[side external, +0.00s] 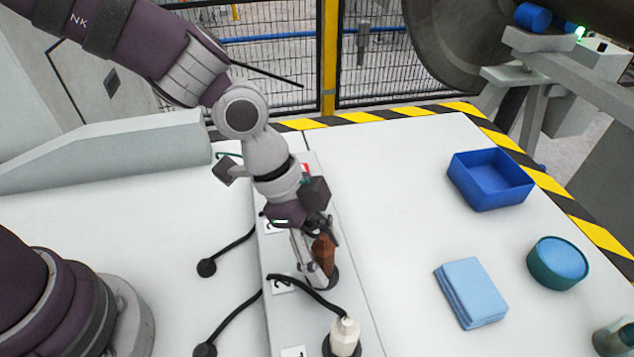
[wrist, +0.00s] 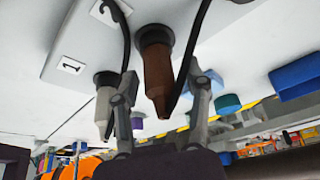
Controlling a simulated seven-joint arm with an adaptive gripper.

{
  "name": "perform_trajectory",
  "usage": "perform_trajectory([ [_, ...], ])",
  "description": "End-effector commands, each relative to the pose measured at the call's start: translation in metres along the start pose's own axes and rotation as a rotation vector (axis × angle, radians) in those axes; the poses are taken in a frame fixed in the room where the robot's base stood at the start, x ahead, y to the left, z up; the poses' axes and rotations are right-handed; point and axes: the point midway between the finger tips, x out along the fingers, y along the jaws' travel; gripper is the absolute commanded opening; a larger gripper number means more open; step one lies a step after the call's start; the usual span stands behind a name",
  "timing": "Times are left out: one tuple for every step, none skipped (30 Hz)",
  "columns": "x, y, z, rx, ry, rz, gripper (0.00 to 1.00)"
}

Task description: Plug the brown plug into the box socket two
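The brown plug (side external: 322,252) stands upright in a dark round socket (side external: 330,280) on the long grey box, beside a label that looks like 2 (side external: 281,284). In the wrist view the brown plug (wrist: 158,78) meets the dark socket ring (wrist: 155,38); how deep it sits I cannot tell. My gripper (side external: 317,258) is around the plug. In the wrist view my gripper (wrist: 165,82) has its fingers apart, with gaps visible on both sides of the plug. A black cable runs from the plug's free end.
A white plug (side external: 344,337) stands in the neighbouring socket, near label 1 (wrist: 70,66). Black cables lie left of the box. A blue bin (side external: 488,190), blue cloth (side external: 470,293) and teal round container (side external: 557,270) stand at the right. The table between is clear.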

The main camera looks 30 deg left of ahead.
Motion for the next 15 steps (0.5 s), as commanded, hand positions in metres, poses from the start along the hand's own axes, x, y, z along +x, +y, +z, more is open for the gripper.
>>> perform_trajectory([
  [0.000,0.000,0.000,0.000,0.000,0.000,0.57],
  [0.000,0.000,0.000,0.000,0.000,0.000,0.57],
  [0.000,0.000,0.000,0.000,0.000,0.000,0.57],
  [0.000,0.000,0.000,0.000,0.000,0.000,0.57],
  [0.000,0.000,0.000,0.000,0.000,0.000,0.57],
  [0.000,0.000,0.000,0.000,0.000,0.000,0.57],
  [0.000,0.000,0.000,0.000,0.000,0.000,0.57],
  [0.000,0.000,0.000,0.000,0.000,0.000,0.57],
  [-0.001,0.000,0.000,0.000,0.000,0.000,0.57],
  [-0.002,0.000,0.000,0.000,0.000,0.000,0.57],
  [-0.005,-0.001,0.000,0.000,0.001,-0.001,0.57],
  [-0.011,-0.001,-0.001,-0.001,0.003,-0.002,0.57],
  [-0.017,-0.001,-0.001,0.000,0.004,-0.003,0.57],
  [-0.024,-0.001,-0.001,0.000,0.004,-0.005,0.57],
  [-0.034,-0.001,-0.001,0.000,0.004,-0.008,0.57],
])
